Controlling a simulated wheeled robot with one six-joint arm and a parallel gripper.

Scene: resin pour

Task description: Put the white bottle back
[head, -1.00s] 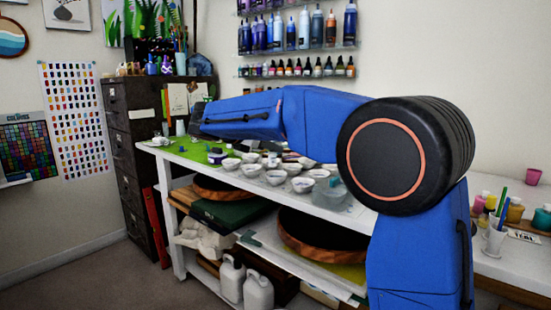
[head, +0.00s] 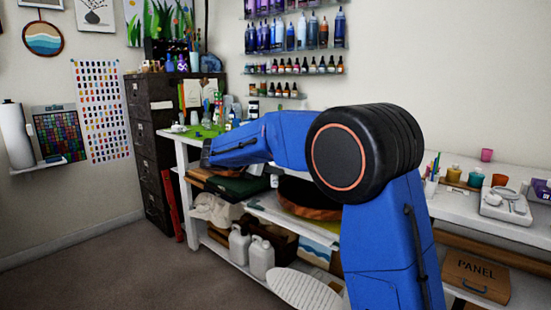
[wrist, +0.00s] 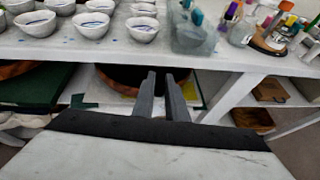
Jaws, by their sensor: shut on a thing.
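My gripper shows in the wrist view, its two grey fingers (wrist: 167,97) close together in front of the white table's edge. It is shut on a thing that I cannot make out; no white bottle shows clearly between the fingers. In the head view my arm hides most of the gripper. A pale bottle (head: 301,30) stands among blue and purple ones on the wall shelf. Two white jugs (head: 239,246) (head: 262,258) stand on the low shelf under the table, apart from my gripper.
The white table (wrist: 205,57) holds several white bowls (wrist: 92,24), a clear tub (wrist: 192,36) and small bottles at the right. Below it, a shelf carries round wooden pieces and a green box. A dark filing cabinet (head: 150,150) stands left. The floor (head: 130,260) at front left is clear.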

